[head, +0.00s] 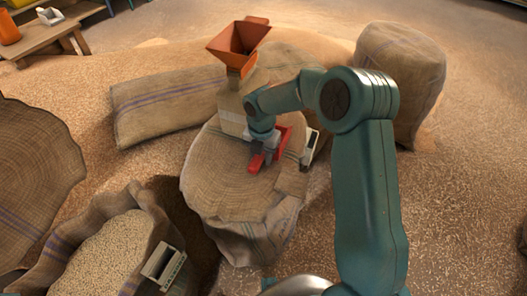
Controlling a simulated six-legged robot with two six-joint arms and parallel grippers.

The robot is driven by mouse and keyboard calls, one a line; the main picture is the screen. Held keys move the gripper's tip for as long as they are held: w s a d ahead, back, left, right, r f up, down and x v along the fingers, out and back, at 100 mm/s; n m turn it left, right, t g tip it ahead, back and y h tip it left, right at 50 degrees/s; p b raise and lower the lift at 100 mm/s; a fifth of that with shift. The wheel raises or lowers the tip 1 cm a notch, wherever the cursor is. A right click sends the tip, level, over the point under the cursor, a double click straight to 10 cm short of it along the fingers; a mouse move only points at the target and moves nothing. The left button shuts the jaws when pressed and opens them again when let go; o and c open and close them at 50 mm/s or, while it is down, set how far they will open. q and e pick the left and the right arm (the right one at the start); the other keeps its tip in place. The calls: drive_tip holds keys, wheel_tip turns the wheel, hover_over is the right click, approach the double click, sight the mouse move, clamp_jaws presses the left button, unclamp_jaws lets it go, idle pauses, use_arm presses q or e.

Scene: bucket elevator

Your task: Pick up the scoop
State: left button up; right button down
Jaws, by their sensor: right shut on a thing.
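My right gripper (266,143) reaches down from the right over the large sack in the middle. It is shut on a red thing (257,162), which looks like the scoop. The red thing is close above the sack's top or touching it; I cannot tell which. The grip and part of the red thing are hidden behind my grey wrist. My left gripper is not in view.
An orange hopper (238,42) stands behind. Sacks lie at the back left (165,108) and back right (400,70). An open grain sack (50,255) is at the front left. Pale box-like pieces sit by the middle sack (310,148) and the open sack (163,264). Loose grain covers the floor.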

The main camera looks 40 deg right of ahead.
wheel_tip(320, 180, up, 20)
drive_tip(key=p, duration=0.2)
drive_tip(key=shift+p, duration=0.4)
drive_tip(key=shift+f, duration=0.1)
drive_tip(key=c, duration=1.6)
unclamp_jaws()
drive_tip(key=shift+c, duration=0.2)
clamp_jaws()
